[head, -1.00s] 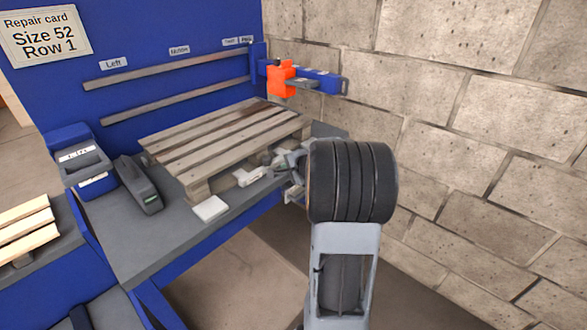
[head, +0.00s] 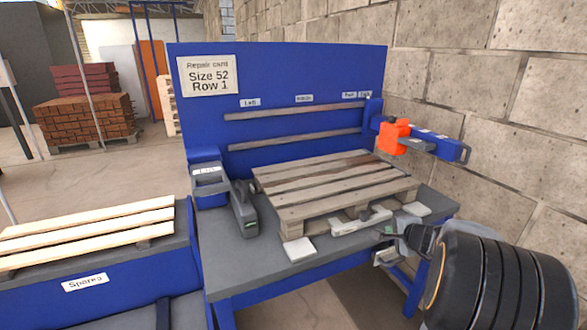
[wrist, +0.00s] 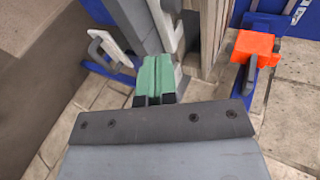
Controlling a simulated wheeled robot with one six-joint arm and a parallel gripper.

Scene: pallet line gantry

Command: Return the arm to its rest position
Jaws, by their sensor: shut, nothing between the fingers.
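My gripper (head: 387,231) is at the right in the head view, by the front edge of the blue bench, partly hidden behind my dark arm joint. In the wrist view its green fingers (wrist: 155,79) are pressed together with nothing between them. A worn wooden pallet (head: 335,185) lies on the grey bench top (head: 245,262). The gripper is in front of the pallet's right side and looks apart from it, though the exact gap is hard to tell.
An orange clamp (head: 393,136) on a blue arm stands beyond the pallet; it also shows in the wrist view (wrist: 254,47). White pads (head: 299,249) lie near the pallet. A grey tool (head: 243,208) stands left of it. A block wall (head: 500,110) closes the right side.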

